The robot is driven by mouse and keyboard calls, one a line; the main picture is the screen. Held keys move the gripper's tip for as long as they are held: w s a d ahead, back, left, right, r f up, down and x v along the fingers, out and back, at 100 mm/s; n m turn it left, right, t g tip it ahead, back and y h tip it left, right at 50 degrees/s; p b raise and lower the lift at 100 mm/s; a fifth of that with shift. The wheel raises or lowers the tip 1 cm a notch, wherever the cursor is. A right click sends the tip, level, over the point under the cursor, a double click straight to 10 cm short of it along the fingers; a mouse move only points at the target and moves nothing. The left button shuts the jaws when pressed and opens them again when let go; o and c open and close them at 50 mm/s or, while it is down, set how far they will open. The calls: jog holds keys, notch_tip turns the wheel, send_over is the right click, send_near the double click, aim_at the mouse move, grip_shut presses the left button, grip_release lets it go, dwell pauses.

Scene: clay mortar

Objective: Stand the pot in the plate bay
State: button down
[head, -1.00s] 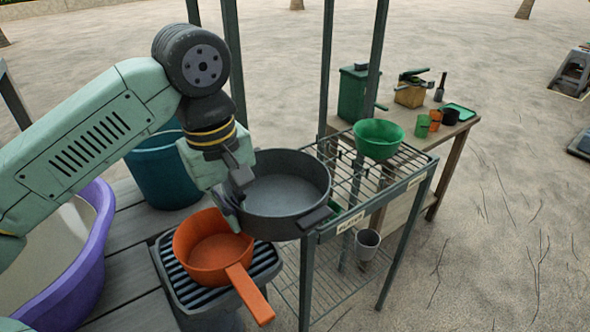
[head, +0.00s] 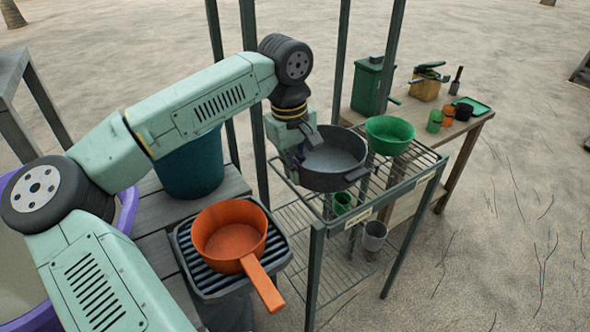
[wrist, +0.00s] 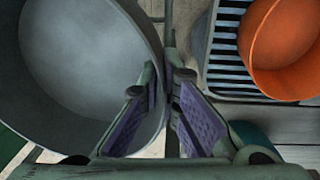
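The dark grey pot (head: 335,160) is upright, over the left part of the metal rack, with its far handle pointing toward the front right. Whether it touches the rack's wires cannot be told. The plate bay carries a label (head: 360,216) on the rack's front rail, below the pot. My gripper (head: 299,158) is at the pot's left side, its fingers closed on the pot's wall. In the wrist view the fingers (wrist: 167,80) pinch the rim, with the pot's inside (wrist: 80,60) at left.
A green bowl (head: 390,134) sits on the rack right beside the pot. An orange pan (head: 230,235) stands on a ribbed drainer (head: 186,250) at left front. A green cup (head: 343,203) and a grey cup (head: 374,236) show at the rack. A teal bucket (head: 192,168) stands behind.

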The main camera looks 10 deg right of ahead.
jog(key=shift+f, duration=0.8)
jog(key=c, duration=2.3)
grip_release()
jog(key=shift+f, duration=0.1)
jog(key=o, duration=0.5)
notch_tip(320, 180, up, 12)
jog(key=a+b, duration=0.1)
jog(key=shift+s+r, duration=0.15)
jog(key=shift+r, duration=0.1)
